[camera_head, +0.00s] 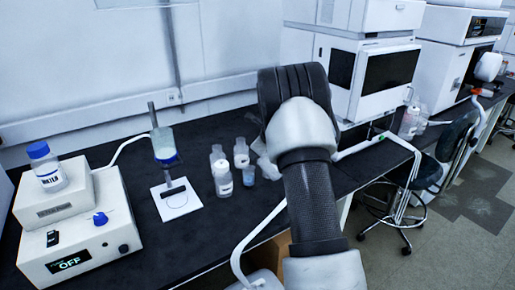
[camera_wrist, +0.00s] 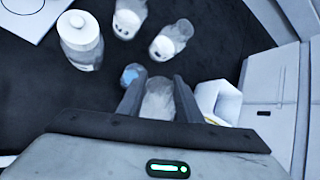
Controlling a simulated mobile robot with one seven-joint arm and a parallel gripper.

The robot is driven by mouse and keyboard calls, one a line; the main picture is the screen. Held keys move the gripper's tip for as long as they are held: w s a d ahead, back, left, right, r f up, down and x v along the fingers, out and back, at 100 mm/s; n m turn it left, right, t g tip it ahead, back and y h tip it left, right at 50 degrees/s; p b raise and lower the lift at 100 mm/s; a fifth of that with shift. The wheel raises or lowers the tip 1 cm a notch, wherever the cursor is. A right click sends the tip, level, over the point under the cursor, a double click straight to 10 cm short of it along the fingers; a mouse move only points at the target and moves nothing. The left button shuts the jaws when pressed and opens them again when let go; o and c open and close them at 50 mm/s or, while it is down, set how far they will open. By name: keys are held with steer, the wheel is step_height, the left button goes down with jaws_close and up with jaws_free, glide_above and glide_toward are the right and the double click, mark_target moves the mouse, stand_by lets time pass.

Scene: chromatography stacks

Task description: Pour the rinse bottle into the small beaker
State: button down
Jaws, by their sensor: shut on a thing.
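My gripper (camera_wrist: 158,90) is shut on a pale translucent bottle (camera_wrist: 158,104), which I take to be the rinse bottle; no label on it can be read. In the head view my own arm hides most of the gripper, and part of the bottle (camera_head: 268,168) shows beside it. The small beaker (camera_head: 249,176) stands on the black bench, with blue in it. In the wrist view the beaker (camera_wrist: 133,75) is just beyond and beside the left fingertip. I cannot tell the bottle's tilt or whether it touches the beaker.
Several white-capped bottles (camera_head: 222,180) stand close to the beaker on its left and behind. A stand with a blue-tinted vessel (camera_head: 163,145) is on a white plate further left. A control box (camera_head: 85,240) reads OFF. White instruments (camera_head: 370,75) stand at right.

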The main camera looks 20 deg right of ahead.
steer(key=shift+p, duration=1)
steer(key=shift+f+h, duration=0.15)
steer(key=shift+h, duration=0.15)
steer(key=shift+p, duration=0.6)
steer(key=shift+w+a+f+n+g+h+p, duration=0.1)
steer(key=shift+f+n+g+h+p, duration=0.2)
steer(key=shift+p, duration=1.15)
steer(key=shift+p, duration=0.55)
steer(key=shift+w+f+g+h+p, duration=0.1)
steer(key=shift+f+g+h+p, duration=0.25)
steer(key=shift+p, duration=1.3)
steer(key=shift+f, duration=0.1)
